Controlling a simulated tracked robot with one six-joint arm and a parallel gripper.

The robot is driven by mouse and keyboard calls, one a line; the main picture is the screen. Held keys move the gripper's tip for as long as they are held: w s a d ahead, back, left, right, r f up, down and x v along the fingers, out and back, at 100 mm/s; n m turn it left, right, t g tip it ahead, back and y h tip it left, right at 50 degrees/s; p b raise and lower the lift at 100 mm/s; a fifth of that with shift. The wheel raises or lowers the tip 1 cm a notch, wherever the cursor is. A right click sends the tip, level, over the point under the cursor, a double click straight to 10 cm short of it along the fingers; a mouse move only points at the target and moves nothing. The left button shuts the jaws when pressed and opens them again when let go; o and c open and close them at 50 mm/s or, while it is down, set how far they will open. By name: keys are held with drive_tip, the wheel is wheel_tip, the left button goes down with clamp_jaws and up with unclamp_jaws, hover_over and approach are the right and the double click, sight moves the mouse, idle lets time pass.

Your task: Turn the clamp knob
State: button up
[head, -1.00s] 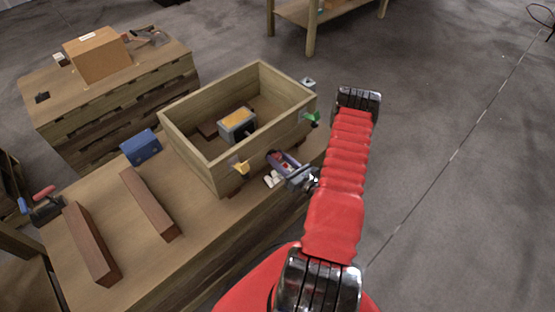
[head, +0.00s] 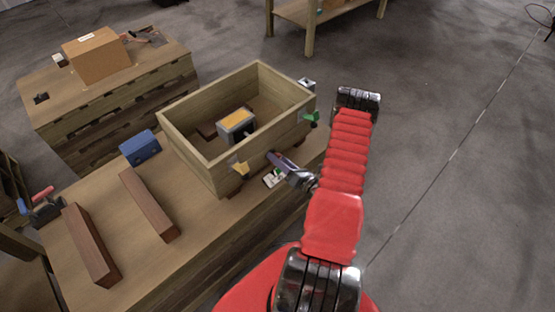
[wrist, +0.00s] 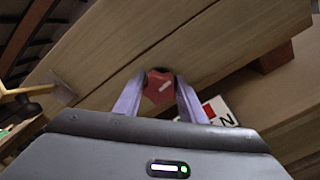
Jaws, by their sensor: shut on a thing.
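The clamp knob (wrist: 159,86) is a red, lobed knob with a pale bar mark, at the front wall of the wooden box in the wrist view. My gripper (wrist: 160,90) has its two pale purple fingers on either side of the knob and is shut on it. In the head view my gripper (head: 276,160) reaches the lower part of the box's near right wall, and the knob is hidden behind the fingers.
The open wooden box (head: 192,156) stands on the bench and holds a grey device with a yellow top (head: 236,122). A yellow part (head: 239,168) and a green part (head: 311,118) stick out from its wall. A printed card (wrist: 222,112) lies beside the knob. Brown bars (head: 150,205) lie left.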

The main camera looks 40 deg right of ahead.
drive_tip(key=shift+f, duration=0.15)
drive_tip(key=o, duration=1.1)
drive_tip(key=shift+c, duration=0.2)
drive_tip(key=s, duration=1.4)
drive_tip(key=shift+d, duration=0.2)
